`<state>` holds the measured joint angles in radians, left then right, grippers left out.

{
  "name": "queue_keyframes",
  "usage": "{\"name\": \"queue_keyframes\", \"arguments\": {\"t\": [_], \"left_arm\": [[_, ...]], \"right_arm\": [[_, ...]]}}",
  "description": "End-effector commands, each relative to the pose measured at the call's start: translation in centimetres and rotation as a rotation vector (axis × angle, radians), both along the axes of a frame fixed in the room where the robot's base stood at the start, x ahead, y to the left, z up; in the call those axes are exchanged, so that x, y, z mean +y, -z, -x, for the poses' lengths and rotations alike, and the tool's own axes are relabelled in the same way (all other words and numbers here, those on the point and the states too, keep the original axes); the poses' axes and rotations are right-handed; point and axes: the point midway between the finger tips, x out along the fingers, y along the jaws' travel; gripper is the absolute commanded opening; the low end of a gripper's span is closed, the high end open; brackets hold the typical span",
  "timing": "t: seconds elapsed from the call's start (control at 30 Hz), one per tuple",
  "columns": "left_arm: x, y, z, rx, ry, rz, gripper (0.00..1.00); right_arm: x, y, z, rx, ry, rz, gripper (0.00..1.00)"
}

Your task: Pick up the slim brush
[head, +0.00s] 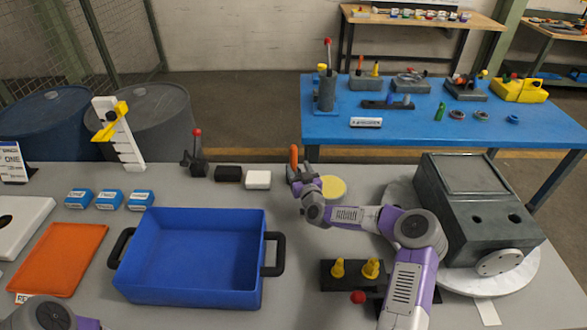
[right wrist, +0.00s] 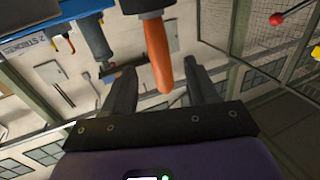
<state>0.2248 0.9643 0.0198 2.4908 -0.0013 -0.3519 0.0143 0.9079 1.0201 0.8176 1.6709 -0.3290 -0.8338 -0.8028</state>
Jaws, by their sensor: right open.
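A slim upright orange handle (head: 294,157), which I take to be the slim brush, stands at the far edge of the grey table. It also shows in the right wrist view (right wrist: 158,52), upside down, coming out of a dark base. The brush's lower part is hidden in both views. My right gripper (head: 299,174) is at the handle, and in the right wrist view (right wrist: 162,75) its fingers are apart. The handle's end shows in the gap between them. I cannot tell whether a finger touches it. My left gripper is out of view.
A blue bin (head: 190,298) stands left of my right arm. A black block (head: 228,173), a white block (head: 258,180) and a red-knobbed lever (head: 195,160) stand left of the gripper. A yellow disc (head: 332,188) lies right, and a grey housing (head: 480,215) farther right.

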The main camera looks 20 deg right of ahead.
Motion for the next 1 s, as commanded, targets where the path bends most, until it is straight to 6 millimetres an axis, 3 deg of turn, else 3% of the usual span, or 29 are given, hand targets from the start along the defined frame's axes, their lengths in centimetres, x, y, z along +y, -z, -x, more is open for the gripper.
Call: {"name": "queue_keyframes", "arguments": {"t": [0.17,0.5,0.87,1.0], "left_arm": [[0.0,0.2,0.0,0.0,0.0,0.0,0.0],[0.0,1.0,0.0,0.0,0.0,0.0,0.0],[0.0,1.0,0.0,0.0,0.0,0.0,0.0],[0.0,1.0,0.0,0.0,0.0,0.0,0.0]], "right_arm": [[-0.1,0.1,-1.1,0.0,0.0,-0.002,0.58],[-0.6,0.0,-5.2,-0.001,0.0,-0.002,0.58],[-0.7,0.0,-5.9,0.001,-0.001,-0.001,0.58],[-0.8,0.0,-5.9,0.001,-0.001,-0.001,0.41]]}}
